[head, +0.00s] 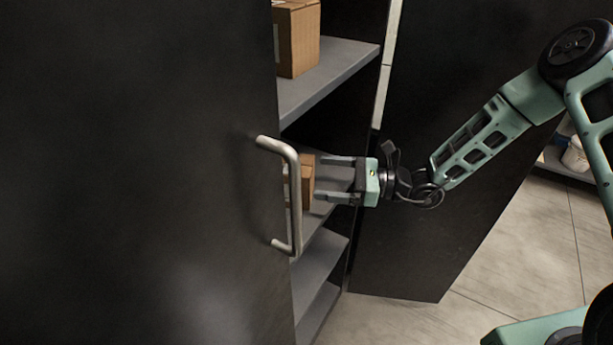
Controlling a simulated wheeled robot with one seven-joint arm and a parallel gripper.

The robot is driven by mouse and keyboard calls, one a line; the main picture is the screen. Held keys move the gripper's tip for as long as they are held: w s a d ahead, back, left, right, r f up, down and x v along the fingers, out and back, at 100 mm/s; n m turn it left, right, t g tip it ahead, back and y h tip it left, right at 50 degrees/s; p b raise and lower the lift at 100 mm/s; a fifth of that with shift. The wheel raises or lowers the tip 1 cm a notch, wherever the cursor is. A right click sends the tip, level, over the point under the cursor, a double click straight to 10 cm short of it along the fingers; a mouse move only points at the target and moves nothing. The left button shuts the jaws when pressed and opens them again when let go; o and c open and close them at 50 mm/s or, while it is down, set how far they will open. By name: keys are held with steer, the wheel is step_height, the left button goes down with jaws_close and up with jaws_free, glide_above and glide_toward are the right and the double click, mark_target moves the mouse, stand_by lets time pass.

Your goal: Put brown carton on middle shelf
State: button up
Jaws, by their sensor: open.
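A small brown carton (307,183) rests on the shelf (316,220) just below the upper one, inside a dark cabinet. The door and its handle hide its left part. My gripper (320,178) is open and reaches in from the right at that shelf's height. Its two fingers point left, with the tips close to the carton's right side. I cannot tell whether they touch it. Nothing shows held between the fingers.
A larger brown carton (298,40) stands on the upper shelf (340,65). The near dark door (140,170) with its metal handle (294,200) covers the left. Lower shelves (318,265) look bare where visible. Another dark panel (420,240) stands behind my arm.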

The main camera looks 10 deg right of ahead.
steer(key=shift+v, duration=1.4)
